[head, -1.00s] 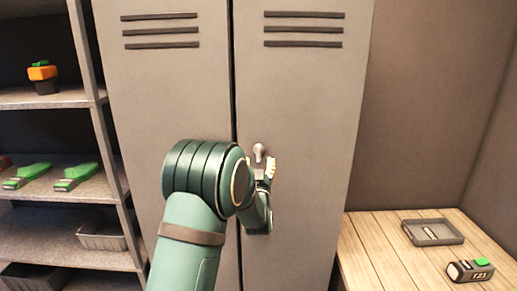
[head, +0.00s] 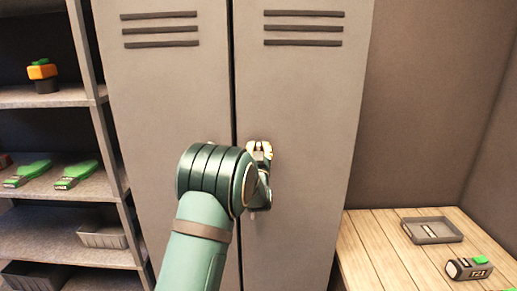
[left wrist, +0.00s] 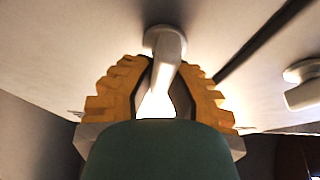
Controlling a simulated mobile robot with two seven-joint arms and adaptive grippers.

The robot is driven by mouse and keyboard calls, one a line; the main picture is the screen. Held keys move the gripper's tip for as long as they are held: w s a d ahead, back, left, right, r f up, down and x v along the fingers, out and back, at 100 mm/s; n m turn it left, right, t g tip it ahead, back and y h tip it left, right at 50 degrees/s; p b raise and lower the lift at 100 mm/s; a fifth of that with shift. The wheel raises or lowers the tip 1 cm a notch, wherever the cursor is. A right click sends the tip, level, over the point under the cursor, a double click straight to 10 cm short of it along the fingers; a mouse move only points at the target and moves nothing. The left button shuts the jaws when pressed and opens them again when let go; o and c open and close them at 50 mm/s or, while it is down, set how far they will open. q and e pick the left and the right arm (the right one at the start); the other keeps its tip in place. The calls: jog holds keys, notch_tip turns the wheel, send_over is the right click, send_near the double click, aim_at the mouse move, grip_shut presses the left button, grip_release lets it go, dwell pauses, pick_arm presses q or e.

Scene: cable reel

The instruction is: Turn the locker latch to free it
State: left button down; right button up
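The locker (head: 300,90) is grey, with two doors that look shut. Its right door's latch (left wrist: 165,45) is a pale lever on a round base, seen in the left wrist view. My left gripper (head: 260,149) is at this latch and mostly hides it in the head view. In the left wrist view, the yellow ribbed fingers of my left gripper (left wrist: 167,75) stand either side of the lever, apart and not clearly pressing on it. A second pale lever (left wrist: 303,78) shows on the other door. My right gripper is not in view.
An open shelf (head: 60,97) stands left of the locker with green tools (head: 75,174), an orange-and-green item (head: 42,75) and grey bins. A wooden bench (head: 375,250) on the right holds a grey tray (head: 432,231) and a device marked T21 (head: 469,268).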

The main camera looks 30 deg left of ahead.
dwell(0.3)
pick_arm(q)
jog(key=m+h+b, duration=0.1)
jog(key=m, duration=0.2)
jog(key=m+t+h+b, duration=0.1)
jog(key=m+h+b, duration=0.1)
jog(key=m, duration=0.1)
jog(key=shift+w+d, duration=0.1)
jog(key=shift+d, duration=0.1)
jog(key=shift+w+d+f+m+g+h+b, duration=0.15)
jog(key=shift+m+g+h+b, duration=0.5)
jog(key=shift+m, duration=2.1)
jog(key=shift+d+f+m+g+h+b, duration=0.2)
jog(key=shift+m+h+b, duration=0.95)
jog(key=shift+m, duration=1.55)
jog(key=shift+w+d+f+m+g+h+b, duration=0.2)
jog(key=shift+m+h+b, duration=0.7)
jog(key=shift+m, duration=1.85)
jog(key=shift+s+a+g, duration=0.1)
jog(key=shift+a+g, duration=0.05)
jog(key=shift+g, duration=0.1)
jog(key=c, duration=0.9)
grip_release()
jog(key=shift+f, duration=0.15)
jog(key=shift+c, duration=0.2)
